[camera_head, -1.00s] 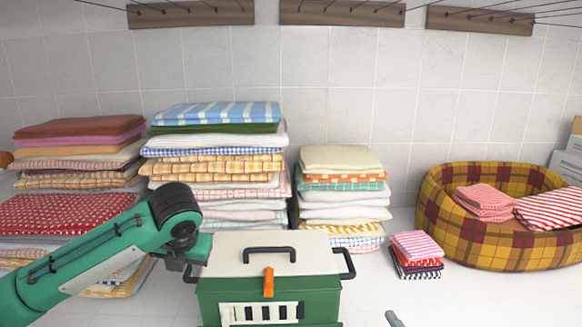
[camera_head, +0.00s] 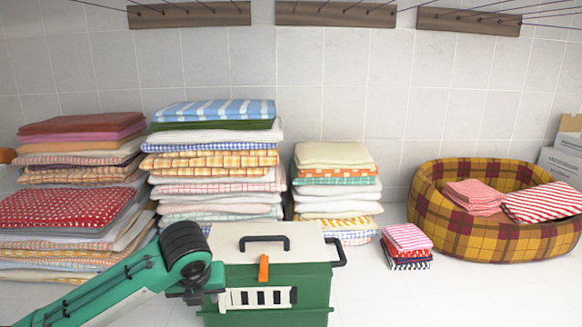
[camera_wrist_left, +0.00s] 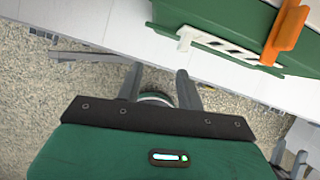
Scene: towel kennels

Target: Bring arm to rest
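My left arm (camera_head: 150,275) comes in from the lower left in the head view, its dark joint in front of the left side of a green pet carrier (camera_head: 315,297). The carrier has a cream lid, black handles and an orange latch, and stands on the white surface. In the left wrist view my left gripper (camera_wrist_left: 160,74) has its two grey fingers apart with nothing between them. It hangs over speckled floor, below the green carrier (camera_wrist_left: 235,28) and apart from it. My left fingers cannot be made out in the head view.
Towel stacks (camera_head: 215,150) line the back left, with a shorter stack (camera_head: 335,195) behind the carrier. A small cloth pile (camera_head: 408,240) and a plaid pet bed (camera_head: 470,235) holding folded cloths stand at right. White surface lies clear at the front right.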

